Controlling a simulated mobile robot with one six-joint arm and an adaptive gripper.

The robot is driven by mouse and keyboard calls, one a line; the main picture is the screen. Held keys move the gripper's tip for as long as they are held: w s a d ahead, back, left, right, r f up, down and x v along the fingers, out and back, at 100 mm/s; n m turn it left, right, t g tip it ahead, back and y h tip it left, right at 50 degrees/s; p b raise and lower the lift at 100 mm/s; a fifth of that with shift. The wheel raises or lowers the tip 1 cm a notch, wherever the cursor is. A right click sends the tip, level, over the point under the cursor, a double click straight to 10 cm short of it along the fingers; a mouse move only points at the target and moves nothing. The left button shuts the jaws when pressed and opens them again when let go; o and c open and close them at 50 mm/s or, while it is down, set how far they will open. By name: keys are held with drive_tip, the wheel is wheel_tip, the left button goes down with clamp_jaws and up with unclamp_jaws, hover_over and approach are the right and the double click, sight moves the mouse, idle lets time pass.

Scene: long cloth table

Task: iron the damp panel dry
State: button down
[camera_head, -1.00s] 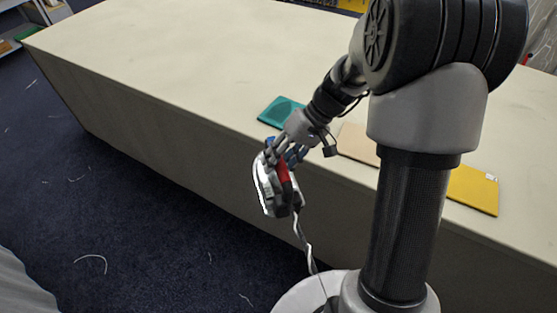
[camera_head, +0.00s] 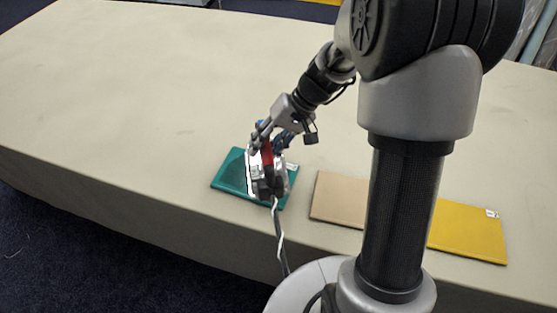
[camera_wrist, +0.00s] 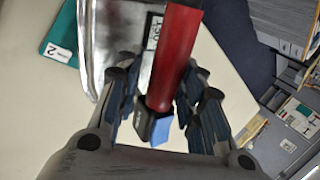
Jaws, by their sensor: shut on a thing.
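The iron (camera_head: 282,180), with a silver body and red handle, is held on its side above or against the teal panel (camera_head: 221,180). Its pale sole edge faces left; I cannot tell whether it touches. A darker round patch (camera_head: 235,168) on the panel shows left of the iron and is partly hidden by it. My gripper (camera_head: 268,143) is shut on the red handle (camera_head: 267,154). In the wrist view my gripper (camera_wrist: 165,108) has its fingers around the iron's red handle (camera_wrist: 176,58), and a labelled teal panel corner (camera_wrist: 62,35) shows behind the iron's metal body.
A tan panel (camera_head: 338,197) and a yellow panel (camera_head: 467,232) lie to the right on the long cream table (camera_head: 130,90), partly behind my arm's column. The iron's cord (camera_head: 280,243) hangs over the front edge. The table to the left and back is clear.

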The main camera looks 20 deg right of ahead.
drive_tip(key=shift+w+a+r+m+t+h, duration=0.6)
drive_tip(key=shift+w+a+m+t, duration=0.9)
drive_tip(key=shift+w+a+m, duration=2.25)
drive_tip(key=shift+n, duration=0.75)
drive_tip(key=shift+s+a+f+b, duration=0.3)
drive_tip(key=shift+f+b, duration=0.35)
drive_tip(key=shift+f, duration=0.2)
drive_tip(key=shift+s+a+f+b, duration=0.3)
drive_tip(key=shift+f+b, duration=0.3)
drive_tip(key=shift+f, duration=0.25)
drive_tip(key=shift+s+a+f+b, duration=0.2)
drive_tip(key=shift+s+f+b, duration=0.15)
drive_tip(key=shift+f+b, duration=1.1)
drive_tip(key=shift+f, duration=0.05)
drive_tip(key=shift+s+f, duration=0.25)
drive_tip(key=shift+f, duration=0.05)
wheel_tip(320, 180, up, 8)
drive_tip(key=p, duration=0.5)
drive_tip(key=shift+w+f, duration=0.2)
drive_tip(key=shift+w, duration=0.05)
drive_tip(key=shift+f, duration=0.1)
